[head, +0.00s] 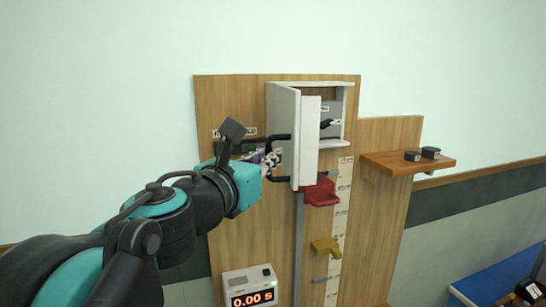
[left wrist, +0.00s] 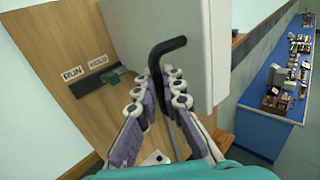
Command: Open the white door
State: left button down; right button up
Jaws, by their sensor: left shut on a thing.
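The white door (head: 308,135) belongs to a white wall cabinet on a wooden board. It stands swung outward, and the grey inside of the cabinet (head: 333,112) shows to its right with a dark item in it. The door has a black bar handle (head: 281,136), which also shows in the left wrist view (left wrist: 170,46). My left gripper (head: 273,158) is shut on this handle from the left. In the left wrist view its fingertips (left wrist: 158,80) lie on both sides of the bar. The door's white face (left wrist: 190,60) fills the upper middle there. My right gripper is not in view.
Below the door are a red block (head: 320,191) and a yellow hook-like piece (head: 326,246) beside a scale strip. A timer (head: 250,287) reads 0.00 S. A wooden shelf (head: 408,164) with two dark pucks is at right. A blue bench (head: 500,280) stands lower right.

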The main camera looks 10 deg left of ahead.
pick_arm(q)
jog(key=shift+a, duration=0.25)
jog(key=c, duration=1.6)
grip_release()
jog(key=shift+w+d, duration=0.1)
jog(key=v, duration=1.2)
